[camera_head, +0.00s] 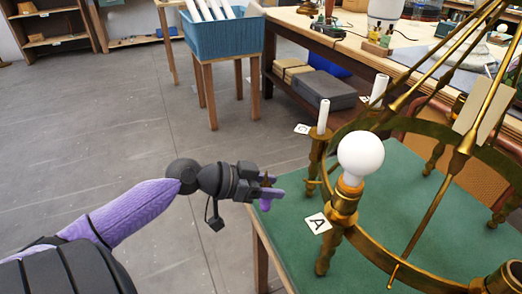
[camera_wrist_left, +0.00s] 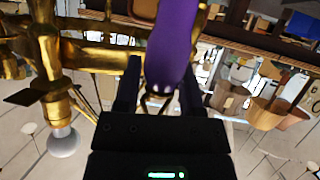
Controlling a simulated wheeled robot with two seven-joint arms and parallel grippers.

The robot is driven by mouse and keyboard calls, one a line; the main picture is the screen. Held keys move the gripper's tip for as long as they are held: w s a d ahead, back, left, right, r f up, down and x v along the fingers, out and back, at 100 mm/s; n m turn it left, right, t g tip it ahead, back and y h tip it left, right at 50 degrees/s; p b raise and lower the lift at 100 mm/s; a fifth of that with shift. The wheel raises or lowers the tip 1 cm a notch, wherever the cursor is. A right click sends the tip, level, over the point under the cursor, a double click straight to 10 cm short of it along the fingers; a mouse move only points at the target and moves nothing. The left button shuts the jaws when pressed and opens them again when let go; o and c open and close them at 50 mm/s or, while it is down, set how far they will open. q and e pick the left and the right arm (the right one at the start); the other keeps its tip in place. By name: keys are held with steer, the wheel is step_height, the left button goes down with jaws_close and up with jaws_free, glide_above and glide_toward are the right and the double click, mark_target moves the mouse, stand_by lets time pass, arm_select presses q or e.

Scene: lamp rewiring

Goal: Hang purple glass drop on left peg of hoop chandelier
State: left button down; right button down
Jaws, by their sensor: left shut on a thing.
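The brass hoop chandelier (camera_head: 362,240) stands over the green table top (camera_head: 290,238) at the right of the head view. A round white bulb (camera_head: 361,155) sits upright in a cup on its rim, beside a label A (camera_head: 318,223). My left gripper (camera_head: 268,186) is shut on the purple glass drop (camera_head: 266,204), left of the hoop and apart from it, near the table's left edge. In the left wrist view the purple drop (camera_wrist_left: 172,45) fills the space beyond the dark fingers (camera_wrist_left: 160,92), with brass chandelier parts (camera_wrist_left: 45,60) at left. I cannot pick out the left peg clearly.
A white candle sleeve (camera_head: 323,117) stands on the hoop's far left. Long brass rods (camera_head: 440,205) slant upward over the hoop. A blue bin (camera_head: 222,38) on a wooden stand and a cluttered workbench (camera_head: 350,45) are behind. The floor left of the table is clear.

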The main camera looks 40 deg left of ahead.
arm_select(q)
steer(key=shift+w+d+f+p, duration=0.1)
steer(key=shift+w+d+p, duration=0.25)
steer(key=shift+w+d, duration=1.55)
arm_select(e)
steer(key=shift+w+d+r, duration=0.15)
steer(key=shift+d+r, duration=0.25)
steer(key=shift+d, duration=0.1)
arm_select(q)
steer(key=shift+s+d, duration=0.1)
steer(key=shift+s, duration=0.1)
arm_select(e)
steer(key=shift+w+a+r, duration=0.1)
arm_select(q)
steer(key=shift+w+d+p, duration=0.55)
steer(key=shift+w+d, duration=0.2)
steer(key=shift+d, duration=0.2)
arm_select(e)
steer(key=shift+a+r, duration=0.15)
steer(key=shift+r, duration=0.25)
arm_select(q)
steer(key=shift+r, duration=0.25)
steer(key=shift+w+a, duration=0.1)
steer(key=shift+a, duration=0.05)
arm_select(e)
steer(key=shift+w, duration=0.1)
